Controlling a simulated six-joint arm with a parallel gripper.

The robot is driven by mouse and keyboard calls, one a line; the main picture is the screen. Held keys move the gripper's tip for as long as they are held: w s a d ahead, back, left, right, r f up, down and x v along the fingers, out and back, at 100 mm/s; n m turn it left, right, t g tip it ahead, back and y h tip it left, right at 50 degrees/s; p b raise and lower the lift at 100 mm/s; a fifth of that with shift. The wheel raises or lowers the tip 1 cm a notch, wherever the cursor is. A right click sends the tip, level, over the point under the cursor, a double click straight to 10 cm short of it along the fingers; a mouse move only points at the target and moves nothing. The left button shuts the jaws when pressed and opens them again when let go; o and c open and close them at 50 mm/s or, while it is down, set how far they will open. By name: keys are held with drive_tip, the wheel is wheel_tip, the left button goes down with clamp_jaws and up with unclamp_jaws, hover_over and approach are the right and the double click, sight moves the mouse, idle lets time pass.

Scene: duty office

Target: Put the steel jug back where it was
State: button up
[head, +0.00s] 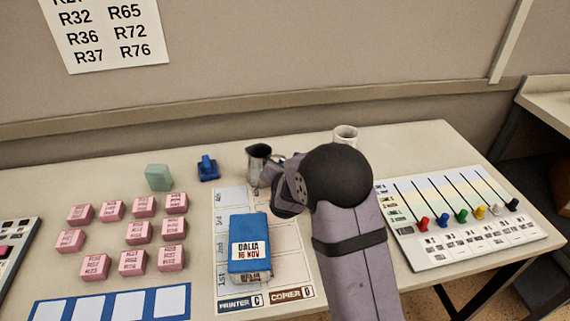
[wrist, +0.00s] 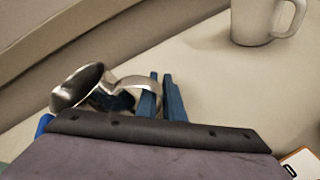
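The steel jug (head: 257,162) is at the back middle of the table in the head view, roughly upright, its lower right side partly hidden by my wrist. In the wrist view the jug (wrist: 78,88) is at the left with its loop handle toward my fingers. My gripper (wrist: 161,92) has its two blue fingers close together with the handle's outer strip between them, so it looks shut on the handle. In the head view the fingers are hidden behind my wrist. I cannot tell whether the jug's base touches the table.
A white mug (head: 346,132) stands right of the jug. A blue stamp-like object (head: 208,169) and a green block (head: 159,178) are to its left. A blue packet (head: 249,243) lies on the printed sheet (head: 289,239) in front. Pink blocks (head: 138,232) and a slider board (head: 470,218) flank it.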

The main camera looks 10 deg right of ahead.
drive_tip(key=shift+o, duration=1.1)
drive_tip(key=shift+r, duration=0.1)
drive_tip(key=shift+r+p, duration=0.1)
drive_tip(key=shift+p, duration=0.2)
drive_tip(key=b+v, duration=0.2)
drive_tip(key=v, duration=1)
